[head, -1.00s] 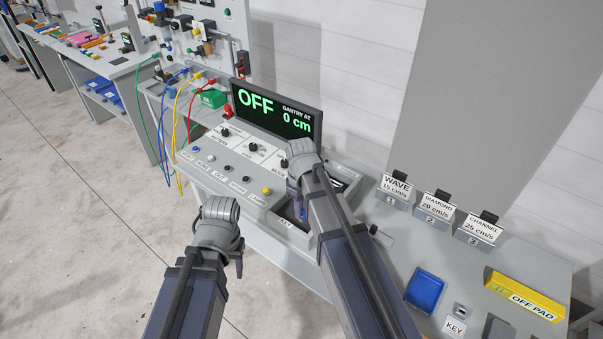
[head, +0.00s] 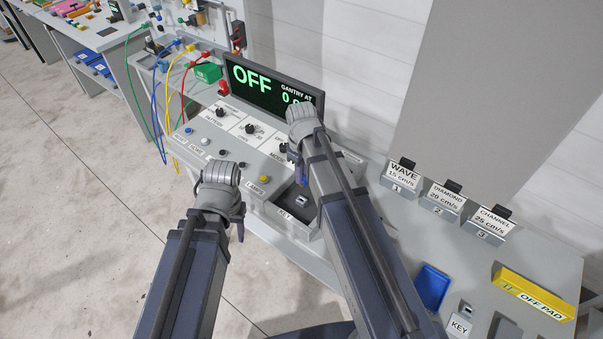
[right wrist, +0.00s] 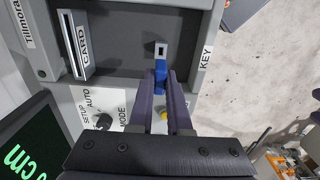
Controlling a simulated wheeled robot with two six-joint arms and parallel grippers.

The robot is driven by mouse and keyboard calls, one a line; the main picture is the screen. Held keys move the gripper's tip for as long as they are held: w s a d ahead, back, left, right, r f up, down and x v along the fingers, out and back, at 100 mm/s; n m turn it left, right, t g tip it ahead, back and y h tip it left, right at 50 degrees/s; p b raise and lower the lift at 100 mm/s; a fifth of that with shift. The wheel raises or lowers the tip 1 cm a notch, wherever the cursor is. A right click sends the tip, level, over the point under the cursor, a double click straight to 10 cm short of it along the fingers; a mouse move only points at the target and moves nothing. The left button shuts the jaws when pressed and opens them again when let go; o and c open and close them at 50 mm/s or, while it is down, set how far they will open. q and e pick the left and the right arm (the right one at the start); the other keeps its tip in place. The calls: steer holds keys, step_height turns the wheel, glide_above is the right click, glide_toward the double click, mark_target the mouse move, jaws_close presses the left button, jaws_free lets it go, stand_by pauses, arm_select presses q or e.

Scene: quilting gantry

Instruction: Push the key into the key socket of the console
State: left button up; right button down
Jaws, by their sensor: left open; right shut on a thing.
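The key (right wrist: 160,78) is blue and sits between the fingertips of my right gripper (right wrist: 160,90), which is shut on it. In the head view a bit of blue shows below my right gripper (head: 299,172). The key socket (right wrist: 161,49) is a small light block with a dark slot in the console's recess, just ahead of the key tip in the right wrist view. It also shows in the head view (head: 301,201). The key looks apart from the socket, but the gap is hard to judge. My left gripper (head: 239,222) is open and empty, in front of the console (head: 228,168).
The console's display (head: 270,88) reads OFF. A card slot (right wrist: 75,45) lies beside the key socket. Cables (head: 172,100) hang at the left.

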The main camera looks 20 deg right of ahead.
mark_target(302, 186)
steer(key=shift+s+f+b, duration=0.15)
steer(key=shift+f+b, duration=0.6)
steer(key=shift+f, duration=0.05)
step_height(302, 186, down, 4)
steer(key=b, duration=0.4)
steer(key=shift+f+b, duration=1.45)
stand_by(0.6)
steer(key=c, duration=0.8)
jaws_free()
step_height(302, 186, up, 8)
steer(key=p, duration=0.8)
steer(key=shift+f, duration=0.1)
